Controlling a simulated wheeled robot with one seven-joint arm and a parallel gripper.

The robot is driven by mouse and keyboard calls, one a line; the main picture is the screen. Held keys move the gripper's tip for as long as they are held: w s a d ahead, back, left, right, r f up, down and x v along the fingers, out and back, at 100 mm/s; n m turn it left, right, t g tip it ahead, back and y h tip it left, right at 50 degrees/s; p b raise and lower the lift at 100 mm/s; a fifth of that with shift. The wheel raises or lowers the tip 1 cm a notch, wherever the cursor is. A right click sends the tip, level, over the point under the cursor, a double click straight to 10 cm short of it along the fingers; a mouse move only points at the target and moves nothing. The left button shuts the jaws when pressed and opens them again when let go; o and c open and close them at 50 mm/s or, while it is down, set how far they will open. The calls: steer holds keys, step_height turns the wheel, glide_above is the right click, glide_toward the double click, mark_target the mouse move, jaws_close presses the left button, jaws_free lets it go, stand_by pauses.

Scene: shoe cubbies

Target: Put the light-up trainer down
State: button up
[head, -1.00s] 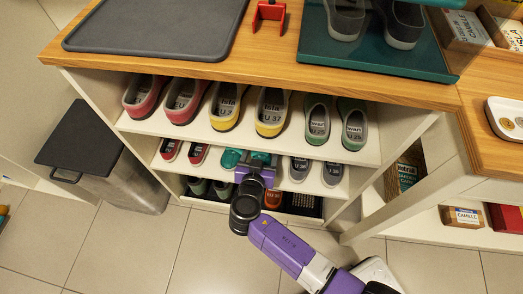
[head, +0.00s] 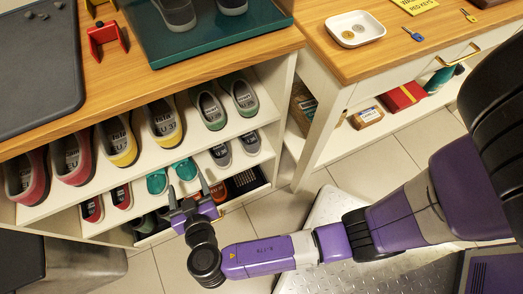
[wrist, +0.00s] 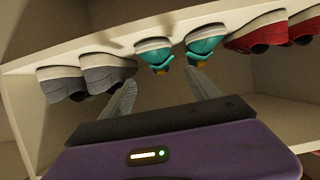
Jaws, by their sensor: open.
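A pair of teal shoes with white rims stands side by side on the middle shelf, a left one (head: 157,183) and a right one (head: 186,168). In the wrist view they show orange-yellow patches low on the near ends (wrist: 153,52). They look like the light-up trainers, but no lit light is clear. My gripper (head: 189,191) is open and empty just in front of the pair. In the wrist view its two fingers (wrist: 160,85) stand apart, pointing at the teal shoes, with nothing between them.
Red shoes (head: 122,195) and grey shoes (head: 220,154) flank the teal pair on the same shelf. Larger red, yellow and green shoes fill the shelf above. Darker shoes and an orange-red one (head: 217,190) are below. The tiled floor (head: 270,215) is open in front.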

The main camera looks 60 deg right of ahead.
steer(key=s+d+f+n+g+y, duration=0.1)
steer(key=s+d+f+n+y, duration=0.4)
steer(key=s, duration=0.4)
steer(key=s+r+n+y, duration=0.1)
steer(key=s+r+y, duration=0.1)
steer(key=s, duration=0.7)
steer(key=s+d+r+t, duration=0.1)
steer(key=s+r, duration=0.3)
steer(key=r, duration=0.7)
steer(key=s+d+r+n+t, duration=0.1)
steer(key=s+r+t, duration=0.3)
steer(key=r, duration=0.8)
steer(key=shift+s+y, duration=0.25)
steer(key=shift+y, duration=0.15)
steer(key=shift+r, duration=0.1)
step_height(320, 180, up, 22)
steer(key=p, duration=2.2)
